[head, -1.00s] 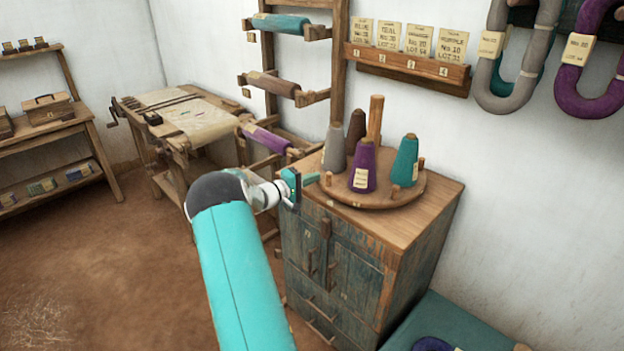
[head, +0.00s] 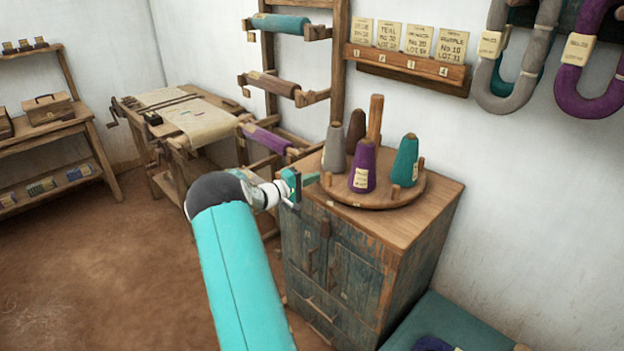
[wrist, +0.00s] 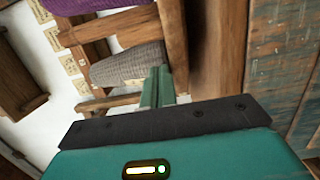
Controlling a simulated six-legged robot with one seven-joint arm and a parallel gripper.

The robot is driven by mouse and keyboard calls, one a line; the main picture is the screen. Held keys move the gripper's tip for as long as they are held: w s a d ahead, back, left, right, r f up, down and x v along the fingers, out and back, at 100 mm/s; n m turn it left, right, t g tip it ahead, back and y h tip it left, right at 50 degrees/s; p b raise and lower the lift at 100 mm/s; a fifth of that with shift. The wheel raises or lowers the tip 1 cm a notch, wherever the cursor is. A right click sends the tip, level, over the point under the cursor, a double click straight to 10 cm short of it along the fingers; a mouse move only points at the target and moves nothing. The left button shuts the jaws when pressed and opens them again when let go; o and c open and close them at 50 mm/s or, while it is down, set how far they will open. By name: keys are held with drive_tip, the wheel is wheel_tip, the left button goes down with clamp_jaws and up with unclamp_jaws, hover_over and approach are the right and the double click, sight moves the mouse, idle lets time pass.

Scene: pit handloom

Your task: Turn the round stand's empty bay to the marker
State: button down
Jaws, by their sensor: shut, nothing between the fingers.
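The round wooden stand (head: 375,197) sits on top of a cabinet. It carries a grey cone (head: 334,148), a dark brown cone (head: 356,133), a purple cone (head: 361,168) and a teal cone (head: 405,161) around a central post (head: 375,118). Short pegs rise at its rim, one at the left (head: 328,179), close to my gripper tip. My gripper (head: 311,178) is shut and empty at the stand's left side; contact cannot be told. In the wrist view my shut fingers (wrist: 158,86) overlap the stand's edge beside the grey cone (wrist: 128,65).
The cabinet (head: 340,265) has blue worn doors below. A card rack (head: 408,66) and hanging yarn hanks (head: 515,60) are on the wall behind. A roller frame (head: 270,85) stands to the left. A teal-topped surface (head: 450,325) is at the lower right.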

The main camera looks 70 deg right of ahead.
drive_tip(key=v, duration=1.4)
drive_tip(key=n+g+y, duration=0.1)
drive_tip(key=n, duration=1.6)
approach(394, 188)
drive_tip(key=x, duration=0.6)
drive_tip(key=shift+s+d, duration=0.25)
drive_tip(key=shift+d, duration=0.05)
drive_tip(key=shift+s, duration=0.1)
